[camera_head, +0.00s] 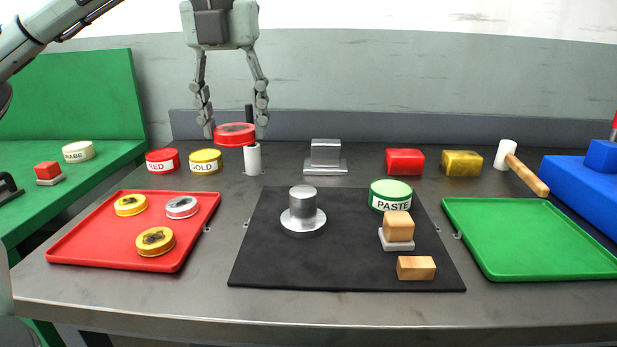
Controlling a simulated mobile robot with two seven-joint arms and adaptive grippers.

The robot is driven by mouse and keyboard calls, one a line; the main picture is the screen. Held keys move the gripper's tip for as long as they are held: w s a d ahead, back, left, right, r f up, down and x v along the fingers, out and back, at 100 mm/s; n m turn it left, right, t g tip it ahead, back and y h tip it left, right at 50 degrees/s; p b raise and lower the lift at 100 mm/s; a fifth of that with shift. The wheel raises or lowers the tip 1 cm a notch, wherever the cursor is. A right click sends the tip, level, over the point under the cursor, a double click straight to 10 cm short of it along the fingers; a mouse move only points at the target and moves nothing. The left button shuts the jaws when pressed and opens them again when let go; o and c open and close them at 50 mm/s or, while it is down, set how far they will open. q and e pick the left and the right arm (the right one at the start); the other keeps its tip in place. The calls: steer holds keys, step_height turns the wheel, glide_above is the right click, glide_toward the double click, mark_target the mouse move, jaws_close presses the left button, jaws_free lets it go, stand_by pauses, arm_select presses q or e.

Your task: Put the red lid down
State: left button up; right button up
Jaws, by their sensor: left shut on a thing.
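My left gripper (234,130) comes in from the upper left and points down. Its fingers are shut on the red lid (233,141), which hangs in the air above the back of the table. The lid has a dark mark on its top. The red tray (95,243) at the left holds two yellow lids (155,241) and a silver-white lid (181,207). My right gripper is not in view.
A black mat (262,262) holds a metal stamp (303,208), a PASTE tin (391,195) and wooden blocks (416,268). A mallet (525,172) lies near the empty green tray (530,240).

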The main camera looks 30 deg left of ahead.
arm_select(q)
steer(key=w+d+f, duration=0.2)
steer(key=w+f, duration=0.1)
steer(key=b, duration=0.3)
glide_above(303, 190)
steer(key=f, duration=0.3)
steer(key=shift+s+d+f, duration=0.15)
steer(key=shift+d+f, duration=0.05)
steer(key=shift+f, duration=0.05)
step_height(303, 190, down, 4)
steer(key=shift+a+r, duration=0.1)
steer(key=shift+r, duration=0.05)
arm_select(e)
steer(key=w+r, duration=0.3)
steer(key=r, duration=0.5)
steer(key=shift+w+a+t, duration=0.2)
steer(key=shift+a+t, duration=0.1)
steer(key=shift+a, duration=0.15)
arm_select(q)
steer(key=shift+f, duration=0.25)
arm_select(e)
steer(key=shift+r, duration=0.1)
